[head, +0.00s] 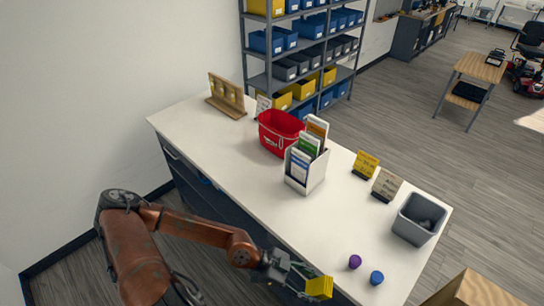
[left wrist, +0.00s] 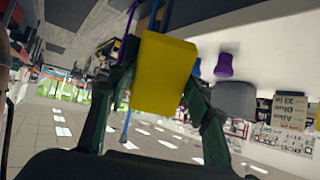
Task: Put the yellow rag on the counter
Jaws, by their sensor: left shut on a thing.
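The yellow rag (head: 319,288) is a small yellow block-like piece held at the tip of my left gripper (head: 300,283). In the left wrist view the yellow rag (left wrist: 163,72) sits between the two fingers of my left gripper (left wrist: 160,95), which is shut on it. The white counter (head: 225,155) runs diagonally across the head view. In that view the gripper and rag show at the counter's near edge, close to its lower right end. I cannot tell their height relative to the top. My right gripper is in neither view.
Near the rag on the counter are a purple knob-like object (head: 355,262) and a blue one (head: 376,278). A grey bin (head: 418,220), small signs (head: 366,164), a white brochure holder (head: 304,178), a red bucket (head: 280,133) and a wooden stand (head: 226,100) also stand there. Its near left stretch is clear.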

